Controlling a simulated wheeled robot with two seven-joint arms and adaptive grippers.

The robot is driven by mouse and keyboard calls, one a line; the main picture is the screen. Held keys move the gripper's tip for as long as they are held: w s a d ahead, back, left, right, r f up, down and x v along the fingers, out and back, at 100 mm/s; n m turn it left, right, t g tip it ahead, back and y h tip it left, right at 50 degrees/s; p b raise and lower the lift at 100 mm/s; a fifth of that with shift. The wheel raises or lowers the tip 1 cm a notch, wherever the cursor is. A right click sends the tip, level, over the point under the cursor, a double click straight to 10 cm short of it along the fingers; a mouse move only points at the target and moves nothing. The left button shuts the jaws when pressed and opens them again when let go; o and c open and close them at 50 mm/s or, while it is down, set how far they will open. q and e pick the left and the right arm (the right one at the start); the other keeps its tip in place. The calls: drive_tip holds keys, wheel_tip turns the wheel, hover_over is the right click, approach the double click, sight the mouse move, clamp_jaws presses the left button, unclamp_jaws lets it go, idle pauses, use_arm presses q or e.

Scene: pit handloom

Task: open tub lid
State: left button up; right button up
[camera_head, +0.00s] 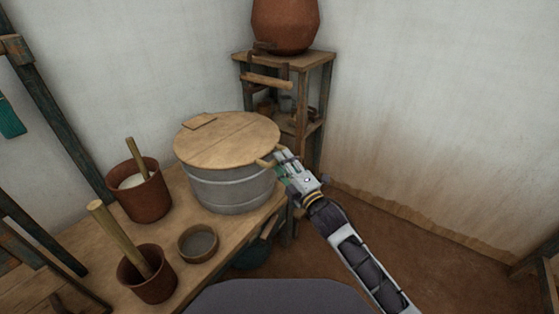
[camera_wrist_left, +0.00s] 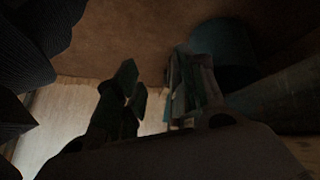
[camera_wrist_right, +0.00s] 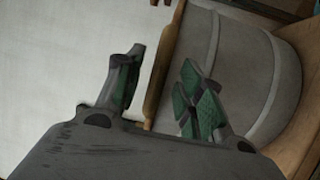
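The grey metal tub (camera_head: 230,190) stands on the wooden bench, with a round plank lid (camera_head: 230,140) lying flat on top. A short wooden peg-like piece (camera_head: 265,163) sticks out at the lid's right front edge. My right gripper (camera_head: 284,165) is beside that edge. In the right wrist view, its fingers (camera_wrist_right: 158,95) are apart, with the lid's edge (camera_wrist_right: 163,70) showing between them and the tub wall (camera_wrist_right: 235,65) behind the right finger. Contact cannot be told. My left gripper (camera_wrist_left: 148,100) shows only in its dark wrist view, fingers apart and nothing visible held.
On the bench (camera_head: 90,240), left of the tub, stand two brown pots (camera_head: 143,197) (camera_head: 148,285) with sticks and a small bowl (camera_head: 198,243). A wooden shelf stand (camera_head: 318,62) with a large clay pot (camera_head: 285,25) is behind. Floor at right is clear.

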use_arm(q)
drive_tip(key=shift+s+f+b, duration=0.3)
drive_tip(key=shift+s+f, duration=0.05)
drive_tip(key=shift+f, duration=0.55)
use_arm(e)
drive_tip(key=shift+x, duration=1.25)
clamp_jaws()
use_arm(q)
drive_tip(key=shift+w+r, duration=0.25)
drive_tip(key=shift+w, duration=0.2)
